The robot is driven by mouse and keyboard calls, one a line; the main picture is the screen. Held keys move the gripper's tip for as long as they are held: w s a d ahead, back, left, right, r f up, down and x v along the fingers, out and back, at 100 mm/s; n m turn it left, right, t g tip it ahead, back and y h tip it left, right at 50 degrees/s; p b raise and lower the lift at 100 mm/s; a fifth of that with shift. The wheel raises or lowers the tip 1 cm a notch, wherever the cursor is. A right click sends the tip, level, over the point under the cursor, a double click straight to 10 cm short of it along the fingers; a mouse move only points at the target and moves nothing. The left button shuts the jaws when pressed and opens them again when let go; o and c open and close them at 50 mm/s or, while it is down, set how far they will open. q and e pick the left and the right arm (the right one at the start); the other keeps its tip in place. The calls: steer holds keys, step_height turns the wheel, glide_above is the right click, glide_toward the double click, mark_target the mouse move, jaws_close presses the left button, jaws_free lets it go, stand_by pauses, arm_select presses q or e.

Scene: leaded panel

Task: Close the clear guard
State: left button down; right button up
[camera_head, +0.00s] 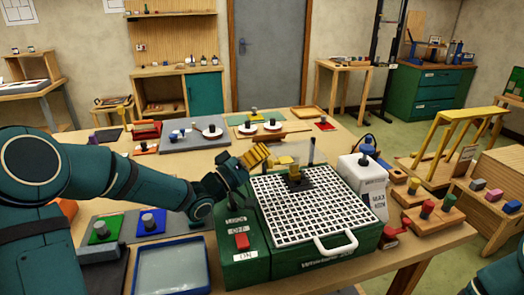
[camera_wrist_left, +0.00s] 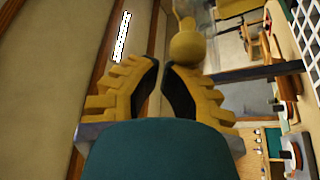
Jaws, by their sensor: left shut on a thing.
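The clear guard (camera_head: 317,152) is a see-through panel standing raised at the back of the green grinder (camera_head: 300,258), behind its white grid top (camera_head: 310,208). My left gripper (camera_head: 266,152) is at the guard's left side, above the grid's back left corner. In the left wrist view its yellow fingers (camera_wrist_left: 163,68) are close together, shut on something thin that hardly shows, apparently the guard. A yellow ball knob (camera_wrist_left: 187,47) shows just past the right fingertip. My right gripper is out of view.
A red switch (camera_head: 242,241) is on the grinder's front left. A white bottle (camera_head: 362,182) stands close to its right. A blue-grey tray (camera_head: 172,270) lies left of it. A small yellow block (camera_head: 286,161) shows above a dark piece on the grid.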

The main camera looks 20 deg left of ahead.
arm_select(q)
steer(key=shift+f, duration=0.3)
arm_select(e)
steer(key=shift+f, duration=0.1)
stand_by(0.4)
